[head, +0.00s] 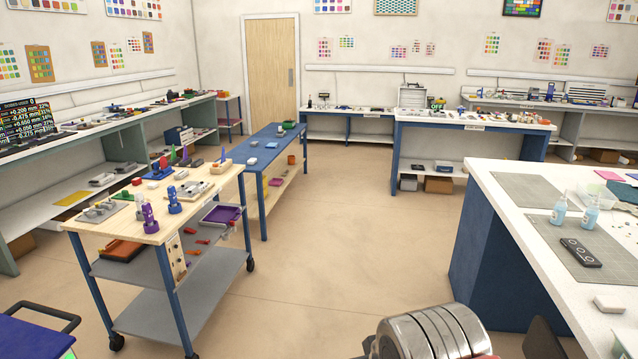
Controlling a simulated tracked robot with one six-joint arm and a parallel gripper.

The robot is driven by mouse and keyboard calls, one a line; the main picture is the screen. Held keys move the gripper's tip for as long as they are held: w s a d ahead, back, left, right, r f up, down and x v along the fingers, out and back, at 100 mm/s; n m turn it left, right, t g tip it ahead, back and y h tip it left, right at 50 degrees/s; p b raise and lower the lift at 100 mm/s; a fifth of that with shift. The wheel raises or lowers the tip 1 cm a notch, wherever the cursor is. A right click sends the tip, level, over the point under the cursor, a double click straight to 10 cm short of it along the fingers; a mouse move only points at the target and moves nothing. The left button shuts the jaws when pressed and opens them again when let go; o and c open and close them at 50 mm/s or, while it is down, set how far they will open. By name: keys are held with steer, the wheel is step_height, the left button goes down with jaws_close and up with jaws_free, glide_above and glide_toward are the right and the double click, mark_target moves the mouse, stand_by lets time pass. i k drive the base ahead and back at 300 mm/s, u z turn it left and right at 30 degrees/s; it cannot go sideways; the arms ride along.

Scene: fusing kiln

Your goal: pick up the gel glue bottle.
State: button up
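No bottle here can be told for sure as the gel glue bottle; labels are too small to read. Two pale blue clear bottles with narrow tops, a left one (559,211) and a right one (592,214), stand upright close together on the white table (520,219) at the right. Purple bottle-like items, one nearer (150,219) and one blue-purple (174,201), stand on the wooden-topped cart (122,236) at the left. My gripper's fingers are not in view; a rounded metal part, apparently of my arm, shows at the bottom edge.
A dark tray with round holes (581,252) and a white block (609,304) lie near the bottles on the white table. Grey mats cover part of it. Open floor (350,245) lies between cart and white table. A blue-topped bench (262,165) stands behind the cart.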

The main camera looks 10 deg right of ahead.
mark_target(560, 210)
steer(key=z, duration=0.4)
steer(key=i, duration=1.45)
steer(key=z, duration=0.65)
steer(key=i, duration=0.75)
steer(key=z, duration=0.55)
steer(key=i, duration=0.75)
steer(key=z, duration=0.45)
steer(key=i, duration=0.8)
steer(key=z, duration=0.05)
